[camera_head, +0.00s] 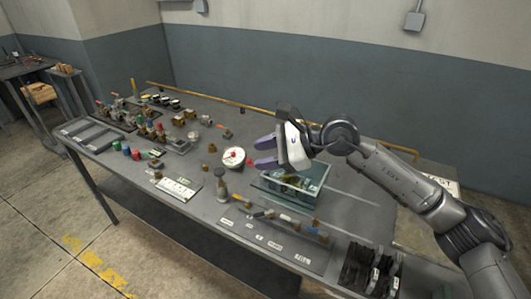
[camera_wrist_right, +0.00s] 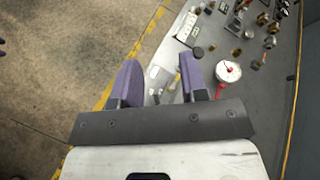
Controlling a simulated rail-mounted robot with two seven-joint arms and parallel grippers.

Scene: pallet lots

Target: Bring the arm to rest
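My right gripper (camera_head: 265,152) is in the head view, above the table near the teal crate and right of the white round dial. Its two purple fingers are spread apart with nothing between them. In the right wrist view the same gripper (camera_wrist_right: 158,82) shows its fingers apart, with the table edge and floor beyond them. My right arm reaches in from the right side of the head view. My left gripper is not seen in the head view.
The grey table (camera_head: 345,212) holds a teal crate (camera_head: 305,196) with brass parts inside, a white dial (camera_head: 234,157), several valves and fittings at the left, and black holders (camera_head: 366,268) at the front right. A yellow pipe (camera_head: 200,94) runs along the back.

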